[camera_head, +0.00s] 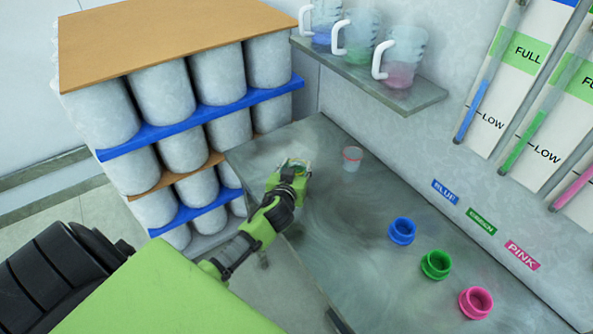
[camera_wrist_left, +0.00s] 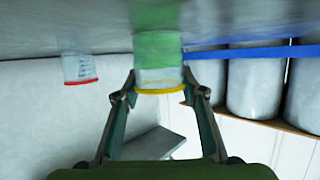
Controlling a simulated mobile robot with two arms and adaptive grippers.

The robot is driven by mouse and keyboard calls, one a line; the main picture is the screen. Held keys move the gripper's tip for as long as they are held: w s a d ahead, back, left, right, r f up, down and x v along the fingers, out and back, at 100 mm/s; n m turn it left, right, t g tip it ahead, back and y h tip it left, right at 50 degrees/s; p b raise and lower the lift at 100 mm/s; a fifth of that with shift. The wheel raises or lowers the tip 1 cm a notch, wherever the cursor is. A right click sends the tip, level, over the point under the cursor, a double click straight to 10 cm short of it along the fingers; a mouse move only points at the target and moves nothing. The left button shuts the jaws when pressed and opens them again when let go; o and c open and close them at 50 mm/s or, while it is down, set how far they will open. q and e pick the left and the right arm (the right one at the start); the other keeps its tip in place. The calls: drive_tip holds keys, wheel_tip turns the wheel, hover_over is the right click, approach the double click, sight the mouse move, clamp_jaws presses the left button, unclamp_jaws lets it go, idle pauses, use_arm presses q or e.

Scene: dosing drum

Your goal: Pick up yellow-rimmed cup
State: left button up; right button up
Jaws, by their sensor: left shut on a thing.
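The yellow-rimmed cup (camera_wrist_left: 158,76) is clear and sits between the fingertips of my left gripper (camera_wrist_left: 160,95) in the left wrist view, its yellow rim towards me. In the head view my left gripper (camera_head: 292,177) is at the far left end of the grey counter (camera_head: 335,215), shut on this cup, which it largely hides. I cannot tell whether the cup touches the counter. A red-rimmed clear cup (camera_head: 352,159) stands to the right of the gripper; it also shows in the left wrist view (camera_wrist_left: 80,69). My right gripper is not in view.
Blue (camera_head: 402,231), green (camera_head: 436,264) and pink (camera_head: 476,302) round holders sit along the counter's right side. A wall shelf (camera_head: 425,100) bears three handled jugs. A rack of white drums (camera_head: 165,95) stands left of the counter. The counter's middle is clear.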

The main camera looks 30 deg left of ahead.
use_arm(q)
drive_tip(key=shift+r, duration=0.15)
drive_tip(key=shift+r+b, duration=0.35)
drive_tip(key=shift+r, duration=0.65)
drive_tip(key=s+d+r+b, duration=0.2)
drive_tip(key=s+d+r, duration=0.2)
drive_tip(key=s+r, duration=0.6)
drive_tip(key=shift+b+v, duration=0.3)
drive_tip(key=shift+v, duration=1.25)
drive_tip(key=shift+s+a+f, duration=0.1)
drive_tip(key=shift+s+f, duration=0.05)
drive_tip(key=shift+s, duration=0.1)
